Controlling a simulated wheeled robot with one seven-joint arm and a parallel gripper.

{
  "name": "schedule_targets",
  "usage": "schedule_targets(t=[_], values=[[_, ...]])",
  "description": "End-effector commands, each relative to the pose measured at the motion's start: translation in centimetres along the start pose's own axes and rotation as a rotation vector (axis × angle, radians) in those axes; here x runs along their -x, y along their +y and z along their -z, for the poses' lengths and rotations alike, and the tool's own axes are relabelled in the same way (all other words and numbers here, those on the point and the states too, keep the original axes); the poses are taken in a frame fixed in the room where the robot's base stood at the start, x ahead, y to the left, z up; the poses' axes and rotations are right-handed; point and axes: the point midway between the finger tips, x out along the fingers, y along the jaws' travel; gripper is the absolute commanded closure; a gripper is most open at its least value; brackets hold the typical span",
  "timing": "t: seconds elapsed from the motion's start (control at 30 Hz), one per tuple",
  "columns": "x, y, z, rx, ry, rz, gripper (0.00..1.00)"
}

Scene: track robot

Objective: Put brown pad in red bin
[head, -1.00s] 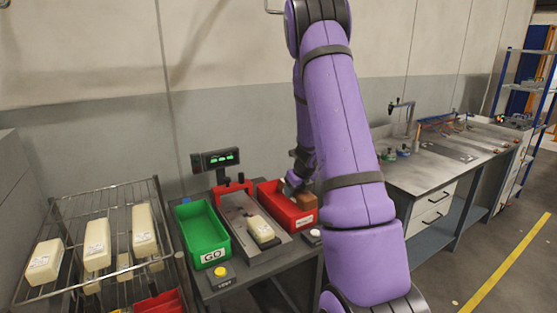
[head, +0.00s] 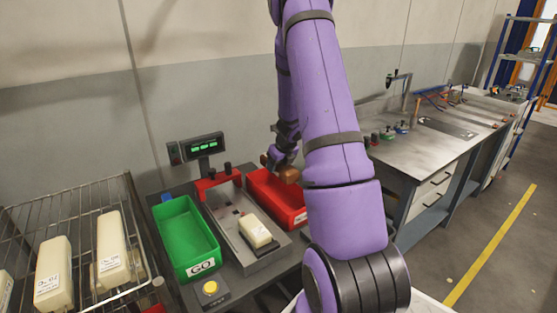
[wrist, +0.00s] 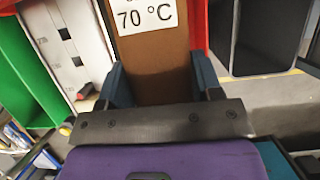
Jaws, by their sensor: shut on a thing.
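The brown pad (wrist: 152,70) is between my gripper's fingers (wrist: 155,88) in the wrist view, with a white "70 °C" label facing the camera. In the head view my gripper (head: 283,160) is shut on the brown pad (head: 289,175), which overlaps the back right part of the red bin (head: 293,219). The pad appears to be above the bin's rim, but its exact height is hard to tell. My arm hides the bin's right side. The visible inside of the bin looks empty.
A green bin (head: 203,255) labelled GO stands left of a scale (head: 228,219) carrying a cream block (head: 255,233). A display (head: 202,144) stands behind. A wire rack (head: 65,198) with cream blocks is at left; a metal workbench (head: 400,165) is at right.

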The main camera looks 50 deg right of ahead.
Motion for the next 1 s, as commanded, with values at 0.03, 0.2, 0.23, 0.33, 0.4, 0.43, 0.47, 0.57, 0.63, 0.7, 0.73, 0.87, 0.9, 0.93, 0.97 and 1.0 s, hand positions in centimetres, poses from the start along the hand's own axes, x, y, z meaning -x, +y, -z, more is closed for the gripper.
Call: schedule_targets(t=[0.03,0.2,0.23,0.33,0.4,0.43,0.47,0.57,0.63,0.7,0.73,0.87,0.9,0.93,0.97,1.0], values=[[-0.5,-0.1,0.3,-0.002,0.002,0.0,0.65],[-1.8,-0.1,0.8,-0.002,0.0,0.0,0.65],[-2.0,-0.1,0.9,-0.002,0.0,0.0,0.65],[-2.8,-0.1,1.2,-0.003,0.001,0.0,0.65],[-3.3,0.0,1.5,-0.003,0.001,-0.001,0.65],[-3.6,-0.1,1.6,-0.003,0.001,-0.001,0.65],[-3.9,-0.1,1.7,-0.004,0.001,0.0,0.65],[-4.7,-0.1,2.0,-0.003,0.0,0.0,0.65],[-5.2,-0.1,2.2,-0.005,0.001,-0.001,0.65],[-5.7,0.0,2.4,-0.003,0.003,-0.001,0.65],[-5.9,0.1,2.5,-0.002,0.002,-0.002,0.65],[-6.8,0.1,2.9,-0.002,0.002,-0.002,0.65],[-7.1,0.0,3.0,-0.002,0.002,-0.002,0.65],[-7.3,0.0,3.0,-0.002,0.002,-0.001,0.65],[-7.5,0.0,3.1,-0.002,0.001,-0.001,0.65],[-7.8,0.0,3.2,-0.001,0.002,0.0,0.65]])
